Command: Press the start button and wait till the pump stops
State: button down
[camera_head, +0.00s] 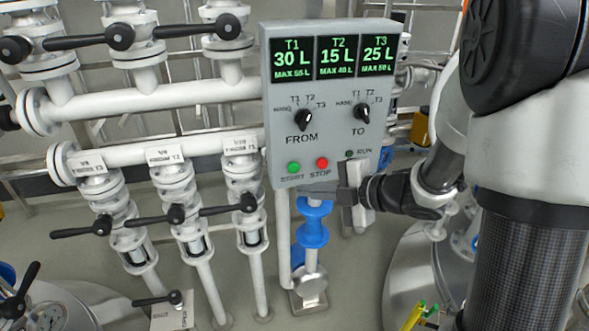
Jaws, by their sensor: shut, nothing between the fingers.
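The grey control panel (333,140) stands in the middle of the head view. Its green START button (293,168) is at lower left, with the red STOP button (322,163) to its right. The small RUN lamp (349,153) looks dark. The display (336,57) reads T1 30 L, T2 15 L and T3 25 L. The FROM knob (303,119) and TO knob (361,112) sit below it; their exact settings are hard to read. My gripper (340,195) is shut and empty, near the panel's lower edge, below and right of both buttons. Contact with the panel cannot be told.
White pipes with several black-handled valves (176,214) fill the left side. A blue-flanged pipe (313,223) stands below the panel. A metal tank (405,270) is at lower right, beside my arm. Grey floor shows between the pipes.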

aim_at(302, 173)
jog(key=shift+w+a, duration=0.2)
jog(key=shift+w, duration=0.55)
jog(key=shift+w+a, duration=0.25)
jog(key=shift+w, duration=0.45)
jog(key=shift+w+a, duration=0.2)
jog(key=shift+w, duration=0.55)
jog(key=shift+w, duration=0.15)
jog(key=shift+w+a, duration=0.1)
jog(key=shift+w, duration=0.15)
dwell(0.3)
jog(key=shift+w+a, duration=0.15)
jog(key=shift+w, duration=0.35)
dwell(0.6)
dwell(0.3)
jog(key=shift+s+d, duration=0.25)
jog(key=shift+s, duration=0.65)
jog(key=shift+s+d, duration=0.25)
jog(key=shift+s, duration=0.55)
jog(key=shift+s+d, duration=0.2)
jog(key=shift+s, duration=0.6)
jog(key=shift+s+d, duration=0.25)
jog(key=shift+s, duration=0.55)
